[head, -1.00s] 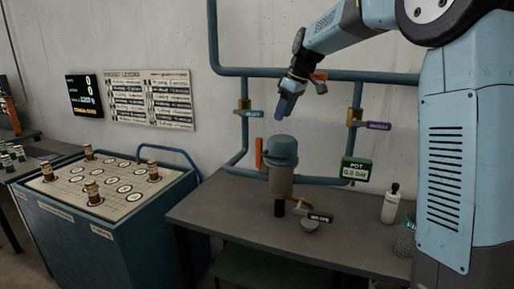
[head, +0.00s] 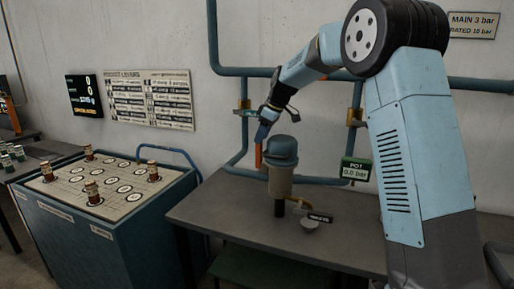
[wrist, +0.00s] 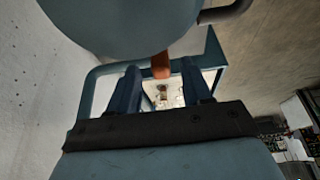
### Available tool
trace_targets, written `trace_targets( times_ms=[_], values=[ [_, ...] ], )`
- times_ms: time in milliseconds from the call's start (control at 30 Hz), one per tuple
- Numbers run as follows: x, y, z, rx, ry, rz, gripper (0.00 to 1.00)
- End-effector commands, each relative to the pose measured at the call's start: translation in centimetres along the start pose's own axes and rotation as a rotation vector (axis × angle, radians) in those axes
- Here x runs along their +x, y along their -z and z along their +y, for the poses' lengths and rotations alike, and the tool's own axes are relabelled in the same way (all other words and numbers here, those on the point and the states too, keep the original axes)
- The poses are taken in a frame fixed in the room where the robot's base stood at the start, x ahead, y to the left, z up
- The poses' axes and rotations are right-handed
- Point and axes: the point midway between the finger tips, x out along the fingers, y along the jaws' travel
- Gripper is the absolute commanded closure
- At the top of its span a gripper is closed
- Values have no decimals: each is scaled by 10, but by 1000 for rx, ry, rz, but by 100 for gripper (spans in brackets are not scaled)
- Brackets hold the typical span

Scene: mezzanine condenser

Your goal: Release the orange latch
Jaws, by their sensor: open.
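The orange latch (head: 258,155) stands upright on the left side of the blue-capped filter housing (head: 282,150). My gripper (head: 261,138) is just above and at the latch's top end, tilted down from the right. In the wrist view the latch's orange end (wrist: 161,66) shows between my two blue fingertips (wrist: 160,74), with a gap visible on each side. The fingers are open and hold nothing. The blue cap (wrist: 120,20) fills the upper part of the wrist view. I cannot tell how deep the latch sits between the fingers.
A gauge reading 0.0 bar (head: 356,170) hangs at the right. A game table (head: 110,185) stands left.

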Motion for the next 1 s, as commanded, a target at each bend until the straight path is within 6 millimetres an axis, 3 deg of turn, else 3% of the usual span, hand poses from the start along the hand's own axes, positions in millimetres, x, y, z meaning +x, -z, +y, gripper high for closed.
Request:
trace_targets(
  times_ms=[100, 300, 767, 1000],
  values=[
    [21, 1, -1, -2, 3, -1, 51],
    [45, 1, -1, -2, 1, 1, 51],
    [55, 0, -1, -1, 0, 1, 51],
    [55, 1, 0, -1, 0, 1, 73]
  ],
)
